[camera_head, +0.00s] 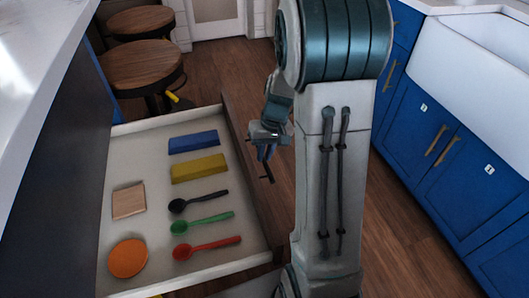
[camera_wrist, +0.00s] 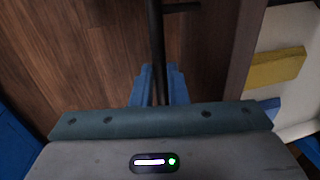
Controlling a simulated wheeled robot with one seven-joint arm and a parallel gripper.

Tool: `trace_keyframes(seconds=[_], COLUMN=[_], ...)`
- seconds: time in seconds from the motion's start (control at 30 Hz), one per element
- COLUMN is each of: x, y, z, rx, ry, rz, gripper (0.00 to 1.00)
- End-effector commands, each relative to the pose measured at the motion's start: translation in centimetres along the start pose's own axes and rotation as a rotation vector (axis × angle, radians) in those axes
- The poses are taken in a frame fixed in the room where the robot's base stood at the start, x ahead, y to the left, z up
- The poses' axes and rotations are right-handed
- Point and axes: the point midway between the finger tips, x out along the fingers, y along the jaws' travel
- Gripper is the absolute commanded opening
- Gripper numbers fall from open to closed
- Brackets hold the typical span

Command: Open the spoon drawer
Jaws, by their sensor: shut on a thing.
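The spoon drawer (camera_head: 165,118) stands pulled well out from the counter on the left in the head view. It holds a black spoon (camera_head: 198,200), a green spoon (camera_head: 202,222) and a red spoon (camera_head: 207,247). Its brown front faces right, towards my arm. My gripper (camera_head: 266,153) is at the outside of this front, shut on the dark bar handle (camera_head: 268,176). In the wrist view the handle (camera_wrist: 157,35) runs between the blue fingers of my gripper (camera_wrist: 159,72), whose tips sit close around it.
The drawer also holds a blue block (camera_head: 193,142), a yellow block (camera_head: 200,168), a wooden block (camera_head: 129,200) and an orange disc (camera_head: 128,258). Round stools (camera_head: 142,60) stand behind it. Blue cabinets (camera_head: 440,150) and a white sink bound the right; wood floor lies between.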

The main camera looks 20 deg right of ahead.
Motion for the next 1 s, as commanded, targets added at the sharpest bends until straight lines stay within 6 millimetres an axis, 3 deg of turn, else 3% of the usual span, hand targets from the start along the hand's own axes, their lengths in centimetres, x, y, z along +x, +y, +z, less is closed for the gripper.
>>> trace_keyframes(seconds=[0.3,0.33,0.4,0.77,1.0], x=[-0.1,-0.1,-0.1,-0.5,-4.8], y=[0.1,0.1,0.1,0.1,0.1], z=[0.0,0.0,0.0,-0.1,-0.1], rx=[0.0,0.001,0.001,0.002,0.002], ry=[-0.001,0.0,0.0,0.002,0.005], rz=[0.0,0.0,0.0,0.0,0.001], gripper=[0.0,0.16,0.35,0.35,0.35])
